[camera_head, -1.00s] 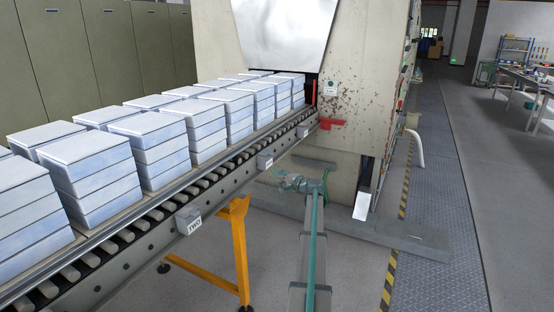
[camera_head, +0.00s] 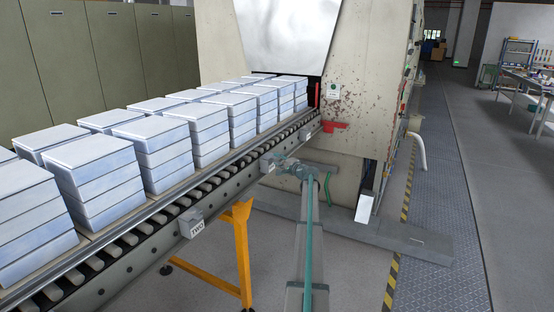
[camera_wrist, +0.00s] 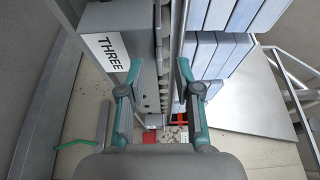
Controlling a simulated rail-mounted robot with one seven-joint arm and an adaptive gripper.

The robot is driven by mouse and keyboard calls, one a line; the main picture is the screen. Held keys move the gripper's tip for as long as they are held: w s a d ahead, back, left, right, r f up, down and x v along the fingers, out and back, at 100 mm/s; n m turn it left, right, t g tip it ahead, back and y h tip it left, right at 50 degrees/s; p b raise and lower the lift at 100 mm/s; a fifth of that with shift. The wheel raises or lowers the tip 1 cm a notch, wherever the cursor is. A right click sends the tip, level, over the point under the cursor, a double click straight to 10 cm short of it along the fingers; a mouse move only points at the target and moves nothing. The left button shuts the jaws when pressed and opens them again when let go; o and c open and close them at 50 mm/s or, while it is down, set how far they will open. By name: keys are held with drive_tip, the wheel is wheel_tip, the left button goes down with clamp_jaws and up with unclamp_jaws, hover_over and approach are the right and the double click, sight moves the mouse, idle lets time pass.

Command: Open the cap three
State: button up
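Cap three is a small grey box with a white label reading THREE (camera_wrist: 107,52), at the upper left of the wrist view. In the head view it is a small grey box (camera_head: 267,166) on the conveyor's side rail, its label too small to read. My gripper (camera_wrist: 159,72) is open, with two teal fingers apart. I cannot tell whether any finger touches the box. In the head view my gripper (camera_head: 288,165) is just right of the box.
The roller conveyor (camera_head: 125,262) carries stacks of pale blocks (camera_head: 95,183) into the furnace (camera_head: 360,110). A nearer box labelled TWO (camera_head: 192,224) is on the same rail. A red bracket (camera_head: 334,126) juts from the furnace. An orange leg (camera_head: 241,255) stands below.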

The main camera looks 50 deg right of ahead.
drive_tip(key=shift+w+d, duration=0.1)
drive_tip(key=shift+w, duration=0.5)
clamp_jaws()
